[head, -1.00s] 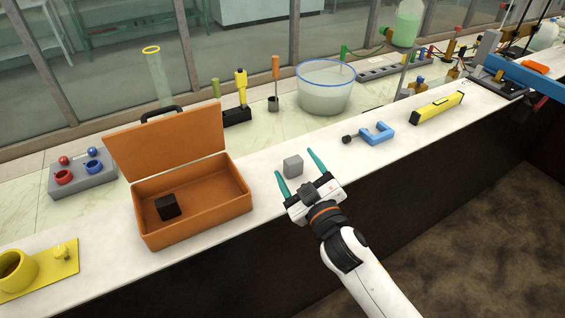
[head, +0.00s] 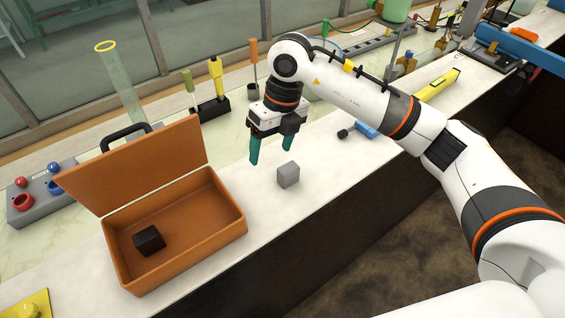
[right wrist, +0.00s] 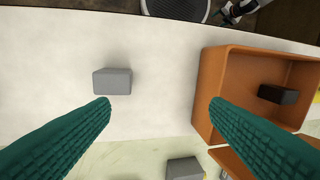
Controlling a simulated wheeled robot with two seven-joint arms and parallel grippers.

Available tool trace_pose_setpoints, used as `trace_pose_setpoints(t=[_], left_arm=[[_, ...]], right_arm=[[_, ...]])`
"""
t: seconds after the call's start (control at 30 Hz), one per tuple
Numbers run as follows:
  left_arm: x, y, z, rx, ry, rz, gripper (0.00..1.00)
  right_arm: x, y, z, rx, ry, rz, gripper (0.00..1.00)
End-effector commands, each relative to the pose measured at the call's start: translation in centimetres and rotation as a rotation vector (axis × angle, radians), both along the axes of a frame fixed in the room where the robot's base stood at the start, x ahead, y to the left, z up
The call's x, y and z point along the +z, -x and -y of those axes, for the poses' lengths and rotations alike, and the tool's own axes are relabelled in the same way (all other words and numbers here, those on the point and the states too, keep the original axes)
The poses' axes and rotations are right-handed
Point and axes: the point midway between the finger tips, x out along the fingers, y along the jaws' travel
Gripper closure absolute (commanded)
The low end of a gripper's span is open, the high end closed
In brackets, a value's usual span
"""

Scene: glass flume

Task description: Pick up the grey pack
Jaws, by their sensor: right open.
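The grey pack (head: 288,175) is a small grey block standing alone on the pale bench top, to the right of the orange case. My right gripper (head: 271,155) is open and empty above the bench, pointing down, just behind and left of the pack in the head view. In the right wrist view the pack (right wrist: 112,81) lies just beyond the tip of the left finger, not between the fingers. The teal fingers (right wrist: 160,102) are wide apart there.
The open orange case (head: 233,222), with a black block (head: 149,240) inside, stands left of the pack. A tool stand (head: 214,108) is behind my right gripper. A blue clamp (head: 366,129) is partly hidden by my arm. The bench's front edge is close to the pack.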

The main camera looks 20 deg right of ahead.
Motion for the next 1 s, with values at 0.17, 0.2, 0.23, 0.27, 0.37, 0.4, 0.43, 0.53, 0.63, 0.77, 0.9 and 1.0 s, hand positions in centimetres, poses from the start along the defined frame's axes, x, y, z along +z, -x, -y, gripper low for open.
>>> trace_pose_setpoints(t=[0.17,0.2,0.23,0.27,0.37,0.4,0.43,0.53,0.63,0.77,0.9,1.0], left_arm=[[0.0,0.3,0.0,0.001,0.000,-0.003,0.33],[0.2,0.3,0.0,0.001,0.000,-0.003,0.33],[0.4,0.3,0.0,0.001,0.000,-0.003,0.33],[0.6,0.3,0.0,0.001,0.000,-0.003,0.33],[1.4,0.3,0.0,0.001,0.000,-0.003,0.33],[1.7,0.3,0.0,0.001,0.000,-0.003,0.33],[1.8,0.3,0.0,0.001,0.000,-0.003,0.33],[2.3,0.3,0.0,0.001,0.000,-0.003,0.33],[2.5,0.3,0.0,0.001,0.000,-0.003,0.33],[3.1,0.3,0.0,0.001,0.001,-0.002,0.33],[4.9,0.2,0.0,0.001,0.001,-0.002,0.33],[5.2,0.2,0.0,0.001,0.001,-0.002,0.33]], right_arm=[[1.2,-1.2,4.0,-0.065,0.190,0.025,0.29],[1.1,-1.2,4.3,-0.070,0.204,0.024,0.29],[0.8,-1.2,4.4,-0.071,0.209,0.023,0.29],[0.4,-1.2,4.4,-0.071,0.209,0.021,0.29],[-1.3,-1.1,4.4,-0.071,0.207,0.018,0.29],[-2.0,-1.1,4.4,-0.071,0.208,0.019,0.29],[-2.6,-1.1,4.4,-0.070,0.206,0.018,0.29],[-4.1,-1.1,4.3,-0.070,0.205,0.020,0.29],[-5.0,-1.1,4.3,-0.069,0.203,0.023,0.29],[-5.8,-1.1,4.3,-0.069,0.203,0.022,0.29],[-7.7,-0.9,4.3,-0.069,0.204,0.018,0.29],[-9.3,-1.0,4.2,-0.069,0.202,0.020,0.29]])
